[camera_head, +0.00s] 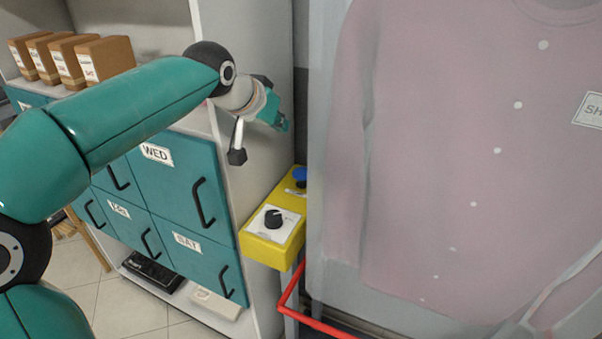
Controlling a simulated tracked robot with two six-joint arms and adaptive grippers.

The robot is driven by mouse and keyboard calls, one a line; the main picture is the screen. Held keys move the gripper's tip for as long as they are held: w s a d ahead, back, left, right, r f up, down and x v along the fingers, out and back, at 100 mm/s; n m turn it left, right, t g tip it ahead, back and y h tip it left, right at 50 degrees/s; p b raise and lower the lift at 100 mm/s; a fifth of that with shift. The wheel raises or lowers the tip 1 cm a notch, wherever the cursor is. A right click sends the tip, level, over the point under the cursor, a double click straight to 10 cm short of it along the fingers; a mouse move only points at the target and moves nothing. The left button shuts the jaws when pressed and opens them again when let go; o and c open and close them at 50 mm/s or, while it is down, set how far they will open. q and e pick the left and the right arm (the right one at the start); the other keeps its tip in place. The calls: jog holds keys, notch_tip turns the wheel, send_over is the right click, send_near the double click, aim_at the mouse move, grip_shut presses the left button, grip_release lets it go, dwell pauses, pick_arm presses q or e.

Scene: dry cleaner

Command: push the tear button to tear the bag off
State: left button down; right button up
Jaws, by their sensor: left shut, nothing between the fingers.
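A yellow control box (262,248) stands beside the hanging bag. It has a black rotary knob (274,217) on a white plate on its near part. A round blue button (300,175) sits on its far part, partly cut off from view by the bag's edge. A clear bag (335,215) covers a pink shirt (430,150) with white buttons, on the right. My left gripper (284,123) is shut and empty, above the blue button and apart from it, near the cabinet's side panel. My right gripper is not in view.
A cabinet with teal drawers (180,180) labelled with days stands at the left, with brown boxes (103,57) on its shelf. A red bar (297,290) runs low below the yellow box. The tiled floor shows at the lower left.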

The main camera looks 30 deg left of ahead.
pick_arm(q)
notch_tip(320, 180, down, 4)
jog(key=b, duration=0.3)
jog(key=shift+a+f+b, duration=0.1)
jog(key=shift+f+b, duration=0.15)
jog(key=shift+b, duration=0.05)
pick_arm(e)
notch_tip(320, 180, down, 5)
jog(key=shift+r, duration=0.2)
pick_arm(q)
jog(key=shift+s+r, duration=0.1)
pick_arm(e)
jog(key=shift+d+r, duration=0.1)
